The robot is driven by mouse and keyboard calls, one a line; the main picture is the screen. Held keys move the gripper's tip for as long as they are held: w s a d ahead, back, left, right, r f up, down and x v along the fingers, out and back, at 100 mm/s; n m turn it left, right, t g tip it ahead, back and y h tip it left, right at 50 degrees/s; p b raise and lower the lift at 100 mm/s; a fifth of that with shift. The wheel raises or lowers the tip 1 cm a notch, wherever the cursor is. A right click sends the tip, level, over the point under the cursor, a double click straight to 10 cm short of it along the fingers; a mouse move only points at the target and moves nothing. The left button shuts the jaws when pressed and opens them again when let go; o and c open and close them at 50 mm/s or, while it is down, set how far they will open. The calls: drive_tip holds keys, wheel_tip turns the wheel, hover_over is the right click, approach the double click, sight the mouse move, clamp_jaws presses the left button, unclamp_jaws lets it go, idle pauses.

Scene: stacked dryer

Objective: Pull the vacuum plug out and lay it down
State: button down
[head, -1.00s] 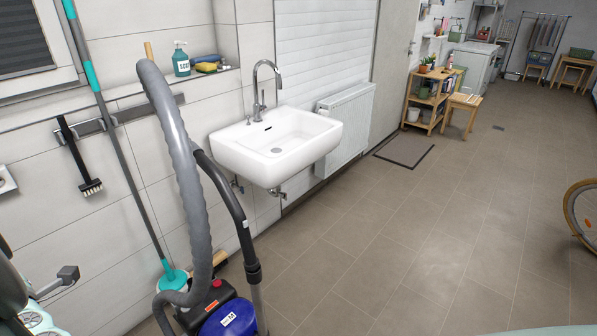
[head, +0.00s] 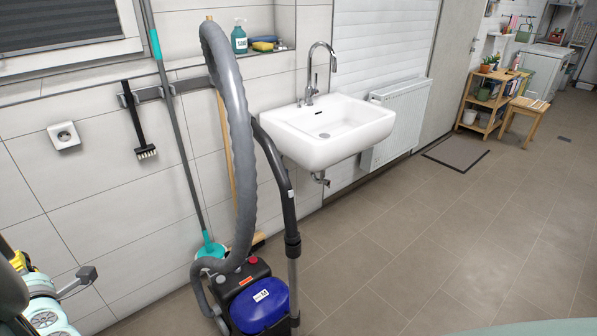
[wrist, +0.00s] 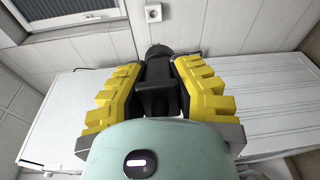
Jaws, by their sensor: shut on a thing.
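My gripper (wrist: 157,85) shows in the wrist view with its yellow fingers closed on a black plug (wrist: 158,98). The plug's round end points away from me. The white wall socket (head: 64,136) is at the left in the head view and looks empty. It also shows at the top of the wrist view (wrist: 153,12), apart from the plug. In the head view only a bit of my gripper (head: 22,262) shows at the left edge, below the socket. The vacuum cleaner (head: 262,304), blue and black with a grey hose, stands on the floor. Its cord is not clearly visible.
A white surface (wrist: 70,115) lies below my gripper in the wrist view. A brush (head: 140,125) and a teal mop (head: 185,150) hang on a wall rail. A sink (head: 330,130) and radiator (head: 402,120) are farther right.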

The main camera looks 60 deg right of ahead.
drive_tip(key=d+f+g+h+b, duration=0.25)
drive_tip(key=f+b, duration=0.55)
drive_tip(key=f, duration=0.6)
drive_tip(key=d+f+g+h+b, duration=0.1)
drive_tip(key=d+f+b, duration=0.3)
drive_tip(key=f+b, duration=0.7)
drive_tip(key=s+d+f+n+g+h+b, duration=0.1)
drive_tip(key=s+f+b, duration=0.3)
drive_tip(key=f+b, duration=1)
drive_tip(key=s+d+f+n+g+h+b, duration=0.1)
drive_tip(key=s+d+f+n+g+b, duration=0.2)
drive_tip(key=f+b, duration=1.1)
drive_tip(key=s+d+f+n+g+h+b, duration=0.2)
drive_tip(key=f+b, duration=1.2)
drive_tip(key=f, duration=2.3)
drive_tip(key=s+d+g, duration=0.1)
drive_tip(key=s, duration=0.2)
drive_tip(key=shift+f+n+g+b, duration=0.3)
drive_tip(key=shift+n+g+b, duration=0.05)
drive_tip(key=shift+n, duration=0.05)
drive_tip(key=shift+s+r, duration=0.1)
drive_tip(key=shift+r, duration=0.05)
wheel_tip(320, 180, down, 7)
drive_tip(key=b, duration=0.6)
drive_tip(key=shift+s+a+r, duration=0.1)
drive_tip(key=shift+a, duration=0.05)
